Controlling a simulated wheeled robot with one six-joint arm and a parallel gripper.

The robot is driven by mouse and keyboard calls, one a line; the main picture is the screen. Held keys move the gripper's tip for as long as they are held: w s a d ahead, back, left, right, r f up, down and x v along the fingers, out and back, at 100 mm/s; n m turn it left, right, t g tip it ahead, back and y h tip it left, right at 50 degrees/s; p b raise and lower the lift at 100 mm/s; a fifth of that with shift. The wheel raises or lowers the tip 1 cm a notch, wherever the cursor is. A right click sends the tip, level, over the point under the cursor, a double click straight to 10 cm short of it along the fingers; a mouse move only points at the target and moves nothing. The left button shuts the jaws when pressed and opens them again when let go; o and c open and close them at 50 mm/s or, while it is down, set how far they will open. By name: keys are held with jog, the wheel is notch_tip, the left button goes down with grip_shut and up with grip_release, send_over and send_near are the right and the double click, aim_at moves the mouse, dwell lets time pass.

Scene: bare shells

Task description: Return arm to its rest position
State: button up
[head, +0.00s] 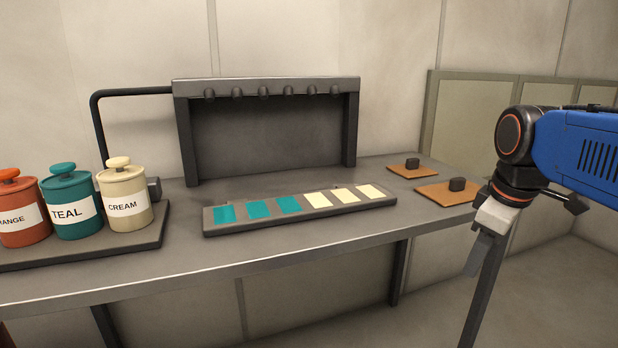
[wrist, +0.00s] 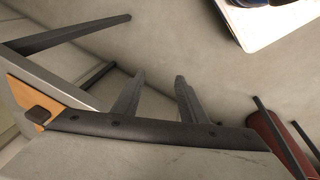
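My gripper (head: 473,268) hangs at the right in the head view, pointing down, beyond the front right part of the grey table (head: 150,272). In the wrist view its two dark fingers (wrist: 156,85) stand apart with bare floor between them. Nothing is held. My blue arm (head: 575,150) reaches in from the right edge.
A tray (head: 300,222) with three teal and three cream tiles lies mid-table before a dark frame (head: 265,88). Orange, teal (head: 72,202) and cream (head: 125,195) canisters stand left. Two brown pads (head: 447,192) with dark knobs lie right. Floor below my gripper looks clear.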

jog(key=s+a+f+m+t, duration=0.1)
jog(key=s+a+f+m, duration=0.2)
jog(key=s+f+m, duration=0.5)
jog(key=s+f, duration=0.3)
jog(key=f, duration=0.3)
jog(key=shift+a+t, duration=0.25)
jog(key=shift+t, duration=0.15)
jog(key=shift+f, duration=0.1)
